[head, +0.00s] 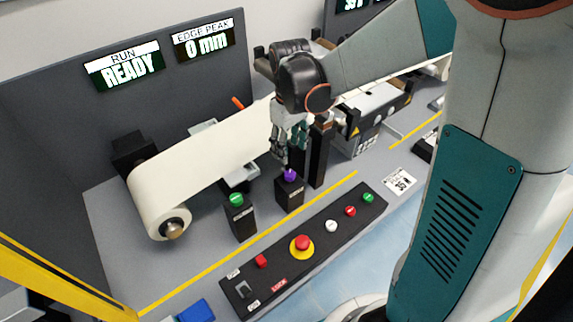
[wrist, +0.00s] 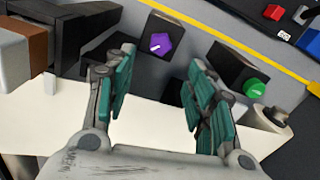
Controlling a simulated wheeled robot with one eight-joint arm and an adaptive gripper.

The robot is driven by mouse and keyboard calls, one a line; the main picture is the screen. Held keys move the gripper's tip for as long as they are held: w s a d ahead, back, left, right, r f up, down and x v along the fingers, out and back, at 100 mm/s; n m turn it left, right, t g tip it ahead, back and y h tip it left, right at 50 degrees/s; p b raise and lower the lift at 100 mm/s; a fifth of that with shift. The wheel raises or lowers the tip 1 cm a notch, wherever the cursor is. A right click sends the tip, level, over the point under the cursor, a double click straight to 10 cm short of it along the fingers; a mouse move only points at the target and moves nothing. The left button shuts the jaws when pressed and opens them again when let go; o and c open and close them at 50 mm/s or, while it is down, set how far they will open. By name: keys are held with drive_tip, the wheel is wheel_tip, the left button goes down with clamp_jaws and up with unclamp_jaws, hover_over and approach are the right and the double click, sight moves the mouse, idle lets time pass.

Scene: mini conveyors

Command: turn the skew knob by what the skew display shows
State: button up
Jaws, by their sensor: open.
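A purple knob (head: 290,175) sits on a small black box (head: 289,194) beside the white belt. In the wrist view the purple knob (wrist: 159,44) shows a white pointer mark and lies ahead of the fingers, between their lines. My gripper (head: 285,165) is open and empty, just above the knob and apart from it in the wrist view (wrist: 155,80). Displays on the back panel read "RUN READY" (head: 124,67) and "EDGE PEAK 0 mm" (head: 204,41). Another display (head: 354,5) at the top is partly cut off and I cannot read it fully. No display labelled skew is readable.
A green button box (head: 240,217) stands left of the knob box. A black post (head: 319,155) stands close on its right. A control panel (head: 318,254) with several buttons lies in front, beyond a yellow line. The white belt (head: 205,150) runs behind.

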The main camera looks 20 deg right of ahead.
sight(289, 173)
wheel_tip(289, 173, down, 10)
drive_tip(key=shift+r+b, duration=0.1)
drive_tip(key=shift+b, duration=1.1)
drive_tip(key=c, duration=1.1)
